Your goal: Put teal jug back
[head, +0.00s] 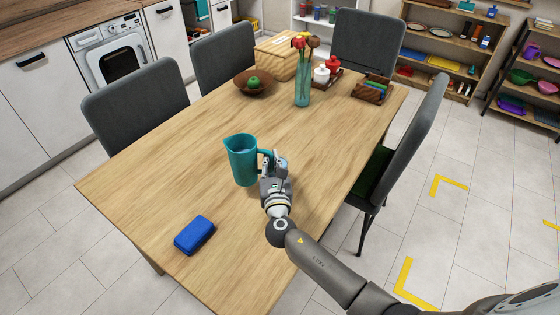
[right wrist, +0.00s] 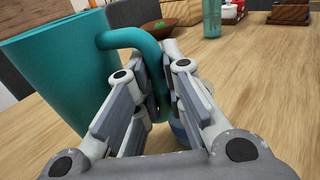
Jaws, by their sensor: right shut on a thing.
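The teal jug (head: 241,162) stands upright, or nearly so, over the wooden dining table (head: 150,180), left of my right gripper (head: 272,164). I cannot tell whether its base touches the table. The right gripper is shut on the jug's handle, and its fingers hide part of it. In the right wrist view the jug (right wrist: 50,85) fills the left side, and its handle (right wrist: 135,38) runs down between the fingers of my right gripper (right wrist: 160,105). My left gripper is not in view.
A blue box-like thing (head: 194,235) lies near the table's front. A brown bowl with a green fruit (head: 253,81), a vase with flowers (head: 302,92), a wooden box (head: 287,62) and a wooden tray (head: 372,89) stand farther back. Grey chairs surround the table. Shelves (head: 440,55) stand behind.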

